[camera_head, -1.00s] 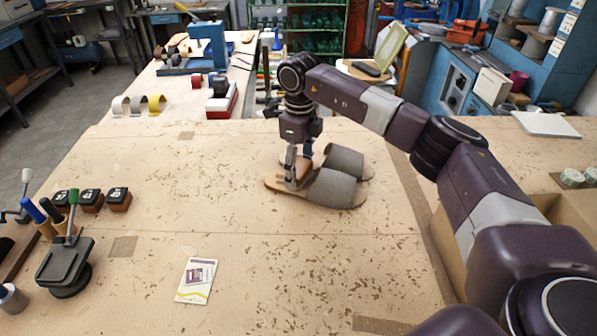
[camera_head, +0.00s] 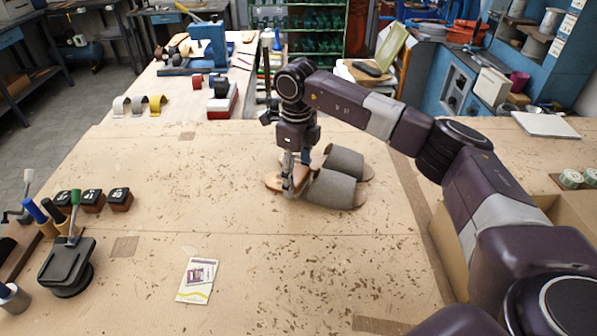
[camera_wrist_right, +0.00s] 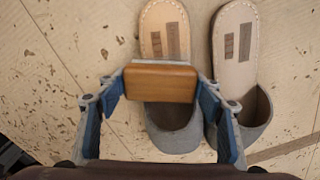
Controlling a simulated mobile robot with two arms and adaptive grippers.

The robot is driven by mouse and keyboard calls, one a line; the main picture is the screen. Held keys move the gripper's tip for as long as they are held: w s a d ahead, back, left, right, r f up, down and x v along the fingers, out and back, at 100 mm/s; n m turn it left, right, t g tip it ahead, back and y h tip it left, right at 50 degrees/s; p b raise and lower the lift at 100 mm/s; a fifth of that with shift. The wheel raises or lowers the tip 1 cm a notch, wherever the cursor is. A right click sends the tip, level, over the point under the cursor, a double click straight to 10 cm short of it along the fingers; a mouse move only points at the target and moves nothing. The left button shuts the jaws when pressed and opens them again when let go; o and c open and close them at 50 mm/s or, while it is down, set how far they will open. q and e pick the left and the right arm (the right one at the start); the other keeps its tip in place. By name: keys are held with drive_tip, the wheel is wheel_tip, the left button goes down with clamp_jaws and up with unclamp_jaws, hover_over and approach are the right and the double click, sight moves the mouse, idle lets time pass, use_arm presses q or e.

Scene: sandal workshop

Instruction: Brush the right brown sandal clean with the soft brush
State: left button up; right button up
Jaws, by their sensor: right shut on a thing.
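Two sandals with tan footbeds and grey straps lie side by side on the workbench (camera_head: 160,215), toes to the right in the head view. My right gripper (camera_head: 291,180) points down over the heel half of the nearer sandal (camera_head: 332,190). The farther sandal (camera_head: 346,162) lies just behind it. In the right wrist view, the gripper is shut on a wooden-backed brush (camera_wrist_right: 160,82). The brush covers the middle of the left-hand sandal (camera_wrist_right: 172,142); the other sandal (camera_wrist_right: 240,115) is uncovered. The bristles are hidden, so contact cannot be told. My left gripper is out of view.
A printed card (camera_head: 197,280) lies at the front of the bench. A dark clamp-like device (camera_head: 68,265) and several dark stamp blocks (camera_head: 119,199) stand at the left. A cardboard box (camera_head: 570,215) is at the right. The bench left of the sandals is clear.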

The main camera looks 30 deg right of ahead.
drive_tip(key=shift+s, duration=0.1)
idle(0.3)
drive_tip(key=shift+r+p, duration=2.45)
drive_tip(key=shift+r, duration=1.55)
